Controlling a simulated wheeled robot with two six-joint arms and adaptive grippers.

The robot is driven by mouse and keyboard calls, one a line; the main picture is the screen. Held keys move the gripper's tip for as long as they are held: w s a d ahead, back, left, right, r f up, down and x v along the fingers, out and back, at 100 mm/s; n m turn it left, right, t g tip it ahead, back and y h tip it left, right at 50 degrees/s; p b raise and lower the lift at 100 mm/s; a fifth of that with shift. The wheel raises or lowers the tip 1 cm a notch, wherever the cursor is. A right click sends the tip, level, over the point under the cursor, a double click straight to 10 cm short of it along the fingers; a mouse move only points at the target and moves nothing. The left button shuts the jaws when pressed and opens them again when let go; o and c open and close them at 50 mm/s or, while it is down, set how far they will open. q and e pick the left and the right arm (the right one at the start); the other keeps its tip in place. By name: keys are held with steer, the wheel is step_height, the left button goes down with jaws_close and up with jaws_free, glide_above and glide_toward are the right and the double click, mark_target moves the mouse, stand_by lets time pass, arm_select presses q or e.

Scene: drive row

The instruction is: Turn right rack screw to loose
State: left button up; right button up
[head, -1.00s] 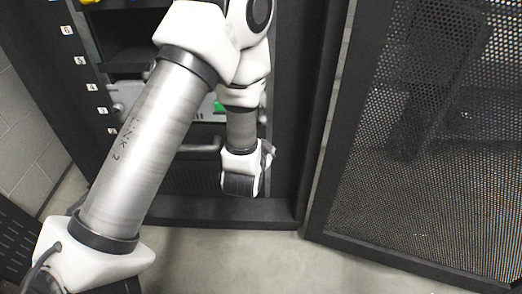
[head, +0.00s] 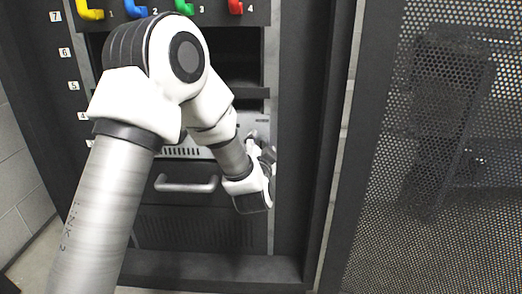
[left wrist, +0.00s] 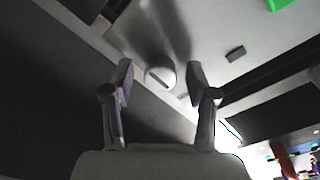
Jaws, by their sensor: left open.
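The rack screw (left wrist: 162,74), a pale round head with a slot across it, sits on a light panel in the left wrist view. My left gripper (left wrist: 160,86) is open, with one finger on each side of the screw; I cannot tell whether either finger touches it. In the head view my left gripper (head: 264,152) is at the right side of the rack, in front of the light unit (head: 180,152). The screw is hidden there behind my arm and gripper. My right gripper is not in view.
The rack has a drawer with a pale handle (head: 186,184) below the unit. A perforated door (head: 440,220) stands open on the right. Numbered labels run down the left post.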

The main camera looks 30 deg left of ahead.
arm_select(q)
jaws_close()
